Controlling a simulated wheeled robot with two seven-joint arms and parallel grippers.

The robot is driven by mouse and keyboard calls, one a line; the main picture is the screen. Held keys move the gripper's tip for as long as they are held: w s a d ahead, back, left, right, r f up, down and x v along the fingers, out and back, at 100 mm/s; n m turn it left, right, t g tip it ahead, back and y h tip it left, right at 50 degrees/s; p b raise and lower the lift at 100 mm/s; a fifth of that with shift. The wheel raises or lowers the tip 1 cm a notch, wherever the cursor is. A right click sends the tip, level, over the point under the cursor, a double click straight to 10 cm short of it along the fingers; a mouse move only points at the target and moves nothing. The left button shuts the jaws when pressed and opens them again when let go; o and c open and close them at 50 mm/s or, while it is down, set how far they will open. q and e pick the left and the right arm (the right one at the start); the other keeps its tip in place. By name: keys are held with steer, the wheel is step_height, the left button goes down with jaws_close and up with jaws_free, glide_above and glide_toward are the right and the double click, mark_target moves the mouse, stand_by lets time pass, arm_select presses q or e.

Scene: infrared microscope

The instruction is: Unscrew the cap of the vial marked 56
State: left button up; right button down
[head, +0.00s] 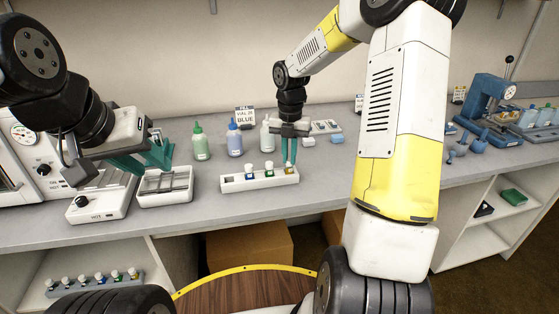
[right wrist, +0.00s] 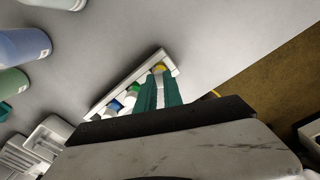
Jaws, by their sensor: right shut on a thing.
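A white rack (head: 262,181) on the bench holds three small vials: a blue one (head: 249,174), a green one (head: 268,170) and a yellow one (head: 289,170) at the right end. The blue and green vials have pale caps; the numbers are too small to read. My right gripper (head: 288,158) comes down from above, its teal fingers shut on the top of the yellow vial, hiding its cap. In the right wrist view the yellow vial (right wrist: 159,69) shows at the fingertips. My left gripper (head: 148,160) looks open and empty above a grey tray.
The grey divided tray (head: 165,199) and a white hot plate (head: 95,208) stand left of the rack. Green, blue-violet and white bottles (head: 235,140) stand behind it. A blue press (head: 488,100) is far right. Bench in front of the rack is clear.

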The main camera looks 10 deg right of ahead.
mark_target(289, 160)
steer(key=shift+n, duration=0.9)
steer(key=shift+r, duration=2.55)
steer(key=shift+s, duration=0.1)
